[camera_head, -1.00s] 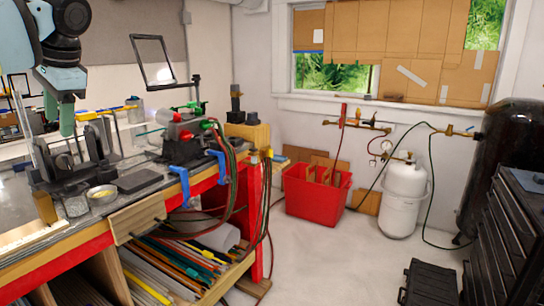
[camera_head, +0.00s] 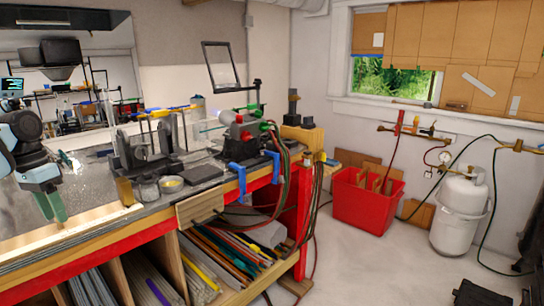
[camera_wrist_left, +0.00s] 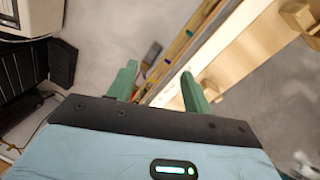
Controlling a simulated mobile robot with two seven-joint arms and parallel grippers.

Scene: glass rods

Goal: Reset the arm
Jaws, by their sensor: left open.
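My left gripper (camera_head: 52,206) is at the left edge of the head view, pointing down in front of the workbench's near edge. Its green fingers are apart with nothing between them. In the left wrist view the same gripper (camera_wrist_left: 155,85) shows two separated green fingers, with floor and part of the wooden bench behind them. My right gripper is in neither view.
The workbench (camera_head: 85,214) carries a black rack (camera_head: 140,150), small metal cups (camera_head: 148,186) and a burner with blue clamps (camera_head: 237,178). Rods fill the shelf below. A red bin (camera_head: 368,203) and white tank (camera_head: 460,215) stand on open floor at right.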

